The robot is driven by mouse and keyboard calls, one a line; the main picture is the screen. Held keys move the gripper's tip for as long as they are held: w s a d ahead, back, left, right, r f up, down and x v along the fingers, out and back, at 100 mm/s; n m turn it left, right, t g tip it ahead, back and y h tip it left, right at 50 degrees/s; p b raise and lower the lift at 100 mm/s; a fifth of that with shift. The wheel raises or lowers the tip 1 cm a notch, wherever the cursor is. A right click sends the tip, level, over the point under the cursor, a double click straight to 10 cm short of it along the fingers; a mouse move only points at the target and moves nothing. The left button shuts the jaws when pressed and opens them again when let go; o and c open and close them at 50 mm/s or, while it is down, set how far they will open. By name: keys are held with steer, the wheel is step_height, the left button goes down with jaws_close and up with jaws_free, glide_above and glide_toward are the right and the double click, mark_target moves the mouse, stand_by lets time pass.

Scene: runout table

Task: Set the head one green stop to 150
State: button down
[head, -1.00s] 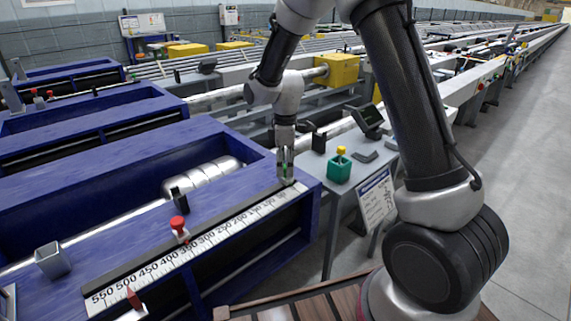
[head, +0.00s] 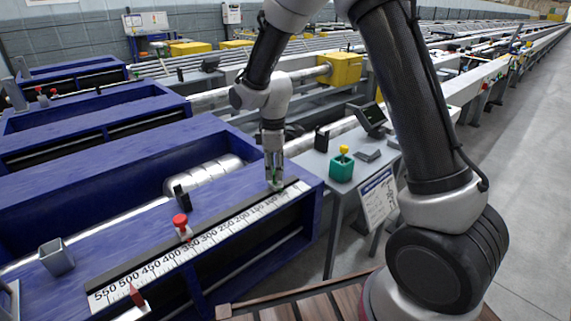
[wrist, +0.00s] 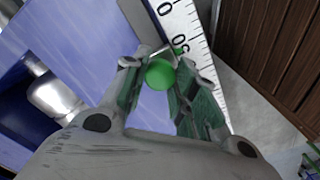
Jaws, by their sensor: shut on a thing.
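My gripper (head: 274,184) is at the right end of the white number scale (head: 195,247) on the front blue head. In the wrist view its fingers (wrist: 160,78) are closed around the round green knob of the green stop (wrist: 160,73). A small green part beside the knob lies at the scale's edge, near what looks like the 50 mark; the exact reading cannot be told. In the head view the fingers mostly hide the stop. The scale's numbers rise towards the left, up to 550.
A red-topped stop (head: 182,226) stands further left on the same scale, with a black block (head: 181,197) behind it. A red pointer (head: 136,294) and a grey square cup (head: 56,259) are at the left. A green box with a yellow knob (head: 341,168) stands on the grey side table.

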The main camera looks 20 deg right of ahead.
glide_above(248, 201)
stand_by(0.5)
steer(key=c, duration=1.1)
jaws_free()
steer(key=shift+a, duration=0.1)
steer(key=shift+r, duration=0.15)
step_height(248, 201, up, 12)
